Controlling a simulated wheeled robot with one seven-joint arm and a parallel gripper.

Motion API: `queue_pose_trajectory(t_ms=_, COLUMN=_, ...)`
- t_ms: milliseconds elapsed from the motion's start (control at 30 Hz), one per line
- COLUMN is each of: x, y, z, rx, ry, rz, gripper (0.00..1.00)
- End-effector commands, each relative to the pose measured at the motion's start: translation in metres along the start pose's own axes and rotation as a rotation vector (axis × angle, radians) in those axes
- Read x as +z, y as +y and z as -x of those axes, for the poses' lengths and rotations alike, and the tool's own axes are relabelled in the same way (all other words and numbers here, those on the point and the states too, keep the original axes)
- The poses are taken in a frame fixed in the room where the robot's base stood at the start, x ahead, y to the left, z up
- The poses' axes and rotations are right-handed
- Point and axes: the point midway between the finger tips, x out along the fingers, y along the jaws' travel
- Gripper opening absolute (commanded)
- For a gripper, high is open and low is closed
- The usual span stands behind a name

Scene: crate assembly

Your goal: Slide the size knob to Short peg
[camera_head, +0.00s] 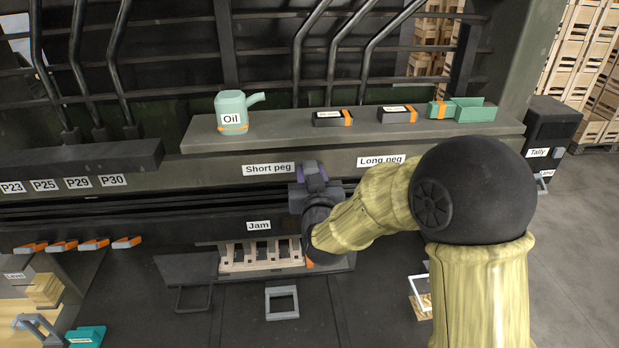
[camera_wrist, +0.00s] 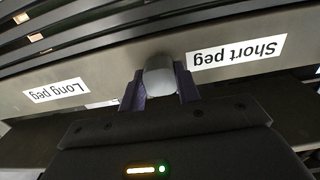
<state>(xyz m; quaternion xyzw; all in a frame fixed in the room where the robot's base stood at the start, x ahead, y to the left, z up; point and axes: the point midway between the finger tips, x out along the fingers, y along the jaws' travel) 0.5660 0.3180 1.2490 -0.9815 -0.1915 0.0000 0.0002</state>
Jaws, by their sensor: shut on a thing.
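The size knob (camera_wrist: 160,76) is a rounded grey piece on the metal rail. My gripper (camera_wrist: 160,90) is shut on it, with a purple finger on either side. The knob stands between the "Short peg" label (camera_wrist: 237,52) and the "Long peg" label (camera_wrist: 56,92), closer to "Short peg". The wrist view is upside down. In the head view my gripper (camera_head: 311,172) is just right of the "Short peg" label (camera_head: 269,169) and left of the "Long peg" label (camera_head: 381,161); the knob is hidden there by the gripper.
A "Jam" label (camera_head: 259,226) sits below the rail, above an opening with wooden pieces (camera_head: 262,257). My arm covers part of the right side.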

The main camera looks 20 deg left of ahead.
Motion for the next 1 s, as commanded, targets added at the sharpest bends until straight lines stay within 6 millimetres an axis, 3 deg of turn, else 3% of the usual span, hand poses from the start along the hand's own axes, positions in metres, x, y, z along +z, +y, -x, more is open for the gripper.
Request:
queue_pose_trajectory(t_ms=167, x=-0.001, y=-0.005, z=0.001, rx=-0.011, ry=0.000, rz=-0.003, gripper=0.00)
queue_pose_trajectory(t_ms=200, x=-0.001, y=-0.005, z=0.001, rx=-0.011, ry=-0.001, rz=-0.003, gripper=0.36)
queue_pose_trajectory(t_ms=300, x=-0.001, y=-0.005, z=0.001, rx=-0.011, ry=0.000, rz=-0.003, gripper=0.54)
queue_pose_trajectory(t_ms=667, x=0.000, y=-0.003, z=0.004, rx=-0.006, ry=0.000, rz=-0.002, gripper=0.54)
queue_pose_trajectory(t_ms=867, x=0.001, y=-0.003, z=0.024, rx=-0.007, ry=0.002, rz=-0.002, gripper=0.54)
queue_pose_trajectory(t_ms=1000, x=0.002, y=-0.003, z=0.049, rx=-0.008, ry=0.002, rz=-0.002, gripper=0.54)
